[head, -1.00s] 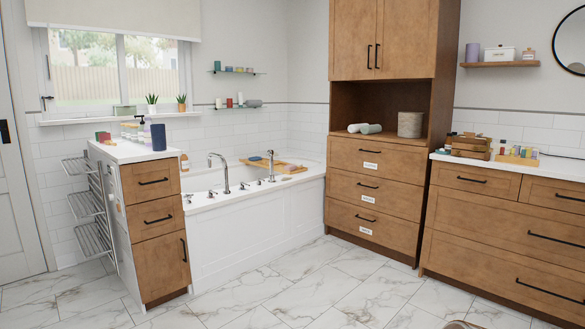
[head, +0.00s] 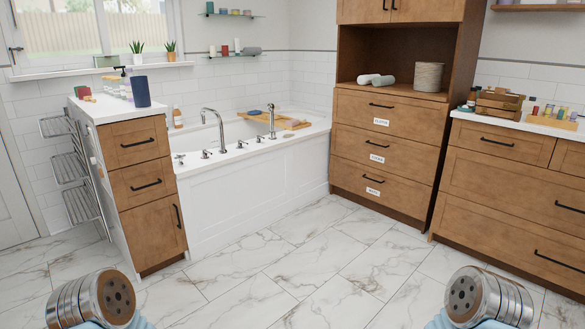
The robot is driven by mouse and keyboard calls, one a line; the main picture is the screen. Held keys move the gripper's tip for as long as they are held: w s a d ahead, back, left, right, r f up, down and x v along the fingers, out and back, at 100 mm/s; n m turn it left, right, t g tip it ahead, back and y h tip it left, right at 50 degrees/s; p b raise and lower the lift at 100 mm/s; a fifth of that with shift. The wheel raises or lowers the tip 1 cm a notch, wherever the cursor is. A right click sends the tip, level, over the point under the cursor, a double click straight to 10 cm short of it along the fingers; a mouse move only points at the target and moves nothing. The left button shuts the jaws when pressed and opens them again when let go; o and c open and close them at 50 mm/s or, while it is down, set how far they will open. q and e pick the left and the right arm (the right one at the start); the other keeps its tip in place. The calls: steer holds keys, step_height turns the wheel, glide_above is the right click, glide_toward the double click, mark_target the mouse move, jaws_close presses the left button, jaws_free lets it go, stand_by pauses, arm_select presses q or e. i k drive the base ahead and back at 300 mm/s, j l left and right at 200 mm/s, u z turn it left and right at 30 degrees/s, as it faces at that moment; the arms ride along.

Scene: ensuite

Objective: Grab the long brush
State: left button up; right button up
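I cannot make out a long brush for certain. A wooden bath tray (head: 266,117) lies across the far end of the white bathtub (head: 236,196). Small items lie on it, including a pale elongated one near its right end, too small to identify. Parts of my two arms, rounded metal joints, show at the bottom left and bottom right. The fingers of both grippers are out of view, so I cannot see whether they hold anything.
A wooden drawer cabinet (head: 139,184) with a dark blue cup (head: 141,91) on top stands left of the tub. A tall wooden cabinet (head: 385,152) and a long counter unit (head: 505,180) stand right. The marble floor (head: 285,285) between is clear.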

mark_target(302, 121)
steer(key=i+z, duration=0.1)
steer(key=i, duration=0.55)
steer(key=i+z, duration=0.1)
steer(key=i, duration=0.55)
steer(key=i+z, duration=0.1)
steer(key=i, duration=0.55)
steer(key=i+j+z, duration=0.1)
steer(key=i, duration=0.5)
steer(key=i+j+z, duration=0.1)
steer(key=i+j, duration=0.15)
steer(key=i, duration=0.4)
